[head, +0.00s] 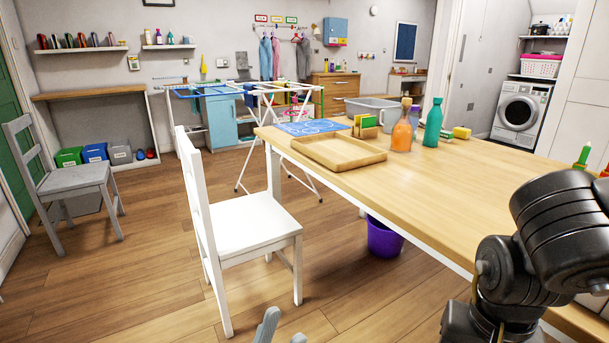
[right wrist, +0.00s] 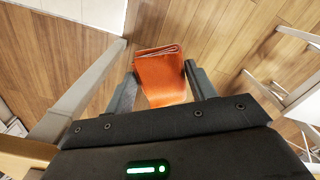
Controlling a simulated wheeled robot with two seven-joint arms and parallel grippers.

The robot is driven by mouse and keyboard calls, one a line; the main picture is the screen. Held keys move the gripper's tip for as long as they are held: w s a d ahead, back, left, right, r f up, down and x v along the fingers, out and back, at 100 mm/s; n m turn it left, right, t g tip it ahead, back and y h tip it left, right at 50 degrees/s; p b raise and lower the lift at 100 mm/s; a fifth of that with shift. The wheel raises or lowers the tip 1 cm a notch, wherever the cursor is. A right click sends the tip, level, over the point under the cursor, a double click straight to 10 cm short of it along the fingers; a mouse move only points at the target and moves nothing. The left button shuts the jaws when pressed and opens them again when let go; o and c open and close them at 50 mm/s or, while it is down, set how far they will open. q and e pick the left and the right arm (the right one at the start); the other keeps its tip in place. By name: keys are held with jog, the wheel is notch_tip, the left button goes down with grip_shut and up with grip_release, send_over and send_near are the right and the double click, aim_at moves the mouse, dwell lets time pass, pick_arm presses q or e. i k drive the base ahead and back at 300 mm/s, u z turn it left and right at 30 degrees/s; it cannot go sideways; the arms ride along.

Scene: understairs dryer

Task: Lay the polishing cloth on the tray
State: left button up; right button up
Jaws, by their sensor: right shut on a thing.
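The polishing cloth (right wrist: 166,88) is orange and folded, with layered edges at its far end. In the right wrist view it sits between the two fingers of my right gripper (right wrist: 160,73), which is shut on it above the wooden floor. The wooden tray (head: 335,151) lies on the near left part of the table in the head view, flat and empty. My left gripper (head: 283,331) shows only its fingertips at the bottom edge of the head view. They stand apart with nothing seen between them. The right gripper and cloth are not seen in the head view.
The table (head: 440,185) has a clear front part. An orange bottle (head: 402,134), a teal bottle (head: 433,125), a grey bin (head: 372,108) and a blue mat (head: 311,127) stand or lie around the tray. A white chair (head: 245,225) stands left of the table, and a purple bucket (head: 384,238) underneath.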

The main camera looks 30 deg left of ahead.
aim_at(330, 154)
jog(key=u, duration=1.4)
jog(key=i, duration=1.65)
